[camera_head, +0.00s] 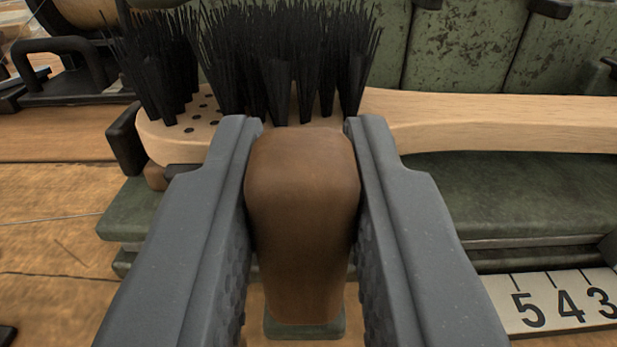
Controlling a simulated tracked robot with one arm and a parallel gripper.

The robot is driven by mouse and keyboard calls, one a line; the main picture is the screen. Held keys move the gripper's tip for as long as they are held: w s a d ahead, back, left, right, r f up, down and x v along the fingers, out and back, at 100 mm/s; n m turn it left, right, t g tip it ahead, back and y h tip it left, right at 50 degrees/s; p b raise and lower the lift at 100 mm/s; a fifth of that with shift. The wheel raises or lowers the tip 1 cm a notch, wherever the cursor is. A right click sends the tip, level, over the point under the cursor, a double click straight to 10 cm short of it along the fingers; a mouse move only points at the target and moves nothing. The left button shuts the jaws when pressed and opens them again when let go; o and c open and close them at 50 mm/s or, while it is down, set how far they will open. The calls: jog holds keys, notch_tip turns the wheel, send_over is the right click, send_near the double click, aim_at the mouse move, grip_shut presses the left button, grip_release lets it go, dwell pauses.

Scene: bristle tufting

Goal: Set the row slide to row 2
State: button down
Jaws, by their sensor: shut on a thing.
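My gripper (303,130) is in the middle of the view, its two grey fingers shut on a brown wooden knob (302,200), one finger on each side. The knob stands in front of a green slide plate (530,190). A white number scale (550,308) with black tick marks shows 5, 4 and 3 at the lower right; its further numbers are out of view. A wooden brush (480,120) with black bristle tufts (285,60) lies on the slide, handle to the right. I cannot see a pointer on the scale.
Several bare holes (203,110) show in the brush head. Worn green metal boxes (460,45) stand behind the brush. A black bracket (65,75) is at the upper left.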

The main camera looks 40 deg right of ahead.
jog(key=c, duration=1.3)
grip_release()
jog(key=shift+s, duration=0.1)
jog(key=p+v, duration=0.3)
jog(key=v, duration=1)
jog(key=shift+s+a, duration=0.2)
jog(key=shift+a, duration=0.05)
